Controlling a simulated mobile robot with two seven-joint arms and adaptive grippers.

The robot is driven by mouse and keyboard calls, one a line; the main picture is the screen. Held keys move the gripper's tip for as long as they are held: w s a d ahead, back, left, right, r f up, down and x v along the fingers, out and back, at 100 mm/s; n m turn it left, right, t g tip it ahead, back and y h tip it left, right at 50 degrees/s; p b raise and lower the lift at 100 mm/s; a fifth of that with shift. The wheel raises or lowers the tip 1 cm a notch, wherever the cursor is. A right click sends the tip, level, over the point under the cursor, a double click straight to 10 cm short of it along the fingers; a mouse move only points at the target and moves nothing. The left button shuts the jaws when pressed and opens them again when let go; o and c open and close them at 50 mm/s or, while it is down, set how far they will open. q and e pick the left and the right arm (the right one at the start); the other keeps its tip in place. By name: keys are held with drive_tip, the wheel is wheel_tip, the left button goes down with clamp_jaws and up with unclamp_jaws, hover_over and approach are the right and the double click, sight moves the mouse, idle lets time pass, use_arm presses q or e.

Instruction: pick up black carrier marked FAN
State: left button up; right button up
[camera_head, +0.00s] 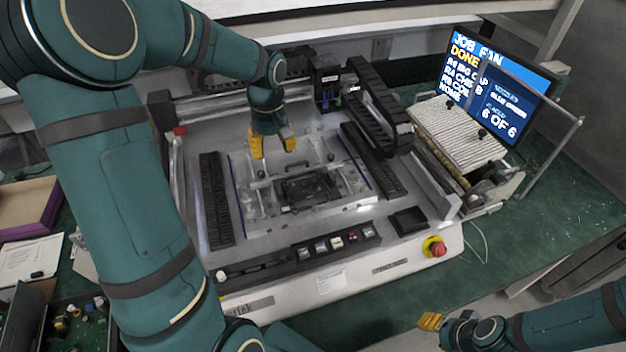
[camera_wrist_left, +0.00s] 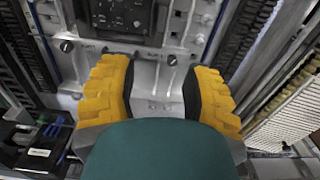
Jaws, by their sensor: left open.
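A black carrier (camera_head: 308,188) sits in the metal fixture at the middle of the machine bed. Its marking is too small to read. It also shows at the top of the left wrist view (camera_wrist_left: 122,16), partly cut off by the frame edge. My left gripper (camera_head: 273,149) is open and empty, with its yellow fingers above the back part of the fixture, apart from the carrier. In the left wrist view the two fingers (camera_wrist_left: 158,82) stand apart with only metal plate between them. My right gripper (camera_head: 431,321) is at the lower right, away from the machine; its opening is unclear.
The metal fixture (camera_head: 345,204) has raised clamps and knobs around the carrier. Black cable chains (camera_head: 378,105) run at the back right. A red stop button (camera_head: 437,249) is at the front right corner. A monitor (camera_head: 500,85) reading "JOB FAN DONE" stands behind a ribbed conveyor (camera_head: 455,135).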

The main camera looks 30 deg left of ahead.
use_arm(q)
hover_over(278, 186)
drive_tip(key=f, duration=0.7)
drive_tip(key=shift+w+a+f+b, duration=0.15)
drive_tip(key=shift+a+f+b, duration=0.05)
drive_tip(key=shift+f+b, duration=0.15)
drive_tip(key=shift+d+f, duration=0.15)
drive_tip(key=shift+f, duration=1.2)
drive_tip(key=shift+d+f, duration=0.1)
drive_tip(key=shift+f, duration=1.2)
drive_tip(key=shift+o, duration=0.2)
clamp_jaws()
